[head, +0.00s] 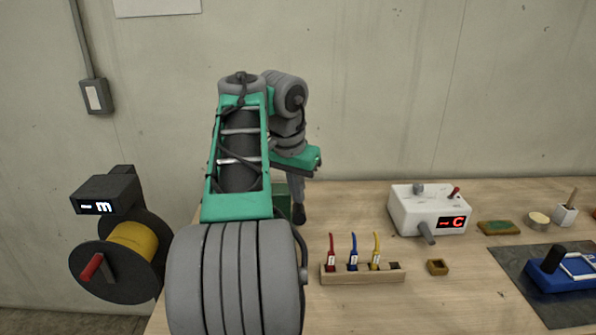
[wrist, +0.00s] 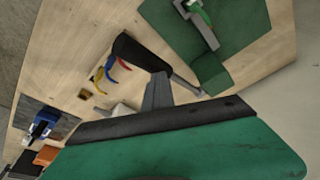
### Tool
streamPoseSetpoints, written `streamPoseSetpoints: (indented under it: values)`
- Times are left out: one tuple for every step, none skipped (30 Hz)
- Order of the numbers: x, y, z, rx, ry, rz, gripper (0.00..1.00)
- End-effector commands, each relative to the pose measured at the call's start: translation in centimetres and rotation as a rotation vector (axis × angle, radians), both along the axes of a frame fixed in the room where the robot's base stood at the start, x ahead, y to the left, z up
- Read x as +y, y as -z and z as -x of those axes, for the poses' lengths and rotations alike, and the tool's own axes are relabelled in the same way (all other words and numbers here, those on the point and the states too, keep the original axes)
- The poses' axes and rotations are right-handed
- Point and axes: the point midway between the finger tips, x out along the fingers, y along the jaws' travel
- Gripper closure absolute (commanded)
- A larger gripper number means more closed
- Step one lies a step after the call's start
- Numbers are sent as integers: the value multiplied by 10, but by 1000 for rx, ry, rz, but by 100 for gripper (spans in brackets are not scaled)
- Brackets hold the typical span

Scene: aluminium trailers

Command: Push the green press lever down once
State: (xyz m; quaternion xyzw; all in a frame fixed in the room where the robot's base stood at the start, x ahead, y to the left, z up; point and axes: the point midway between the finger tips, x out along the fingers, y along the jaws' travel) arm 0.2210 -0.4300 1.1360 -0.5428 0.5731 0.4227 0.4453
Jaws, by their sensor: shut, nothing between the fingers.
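My gripper (head: 299,213) is shut and empty, its dark fingertips pointing down above the left part of the bench in the head view. The fingertips look apart from the lever. In the head view my arm hides most of the press; only a green part (head: 282,198) shows behind the arm.
A wooden rack (head: 362,276) with red, blue and yellow tools stands right of my gripper. A white box (head: 430,208) with a red display is farther right, near a blue device (head: 560,275) on a dark mat. A yellow spool (head: 132,243) is at left.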

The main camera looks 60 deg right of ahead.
Motion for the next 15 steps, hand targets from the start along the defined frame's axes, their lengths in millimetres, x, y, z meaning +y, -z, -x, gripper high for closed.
streamPoseSetpoints:
  values:
    - [1,-8,0,1,1,-3,100]
    - [1,-10,0,1,1,-3,100]
    - [1,-13,0,1,1,-3,100]
    - [1,-16,0,1,1,-3,100]
    - [1,-18,0,1,0,-3,100]
    - [1,-21,0,1,0,-3,100]
    - [1,-24,0,1,0,-3,100]
    - [1,-26,0,1,0,-3,100]
    - [1,-29,0,1,-1,-3,100]
    - [1,-32,0,1,-1,-3,100]
    - [1,-34,0,0,0,-2,100]
    - [0,-37,0,0,0,-2,100]
    - [0,-40,0,0,0,-2,100]
    - [0,-42,0,0,0,-2,100]
    - [0,-45,0,0,0,-2,100]
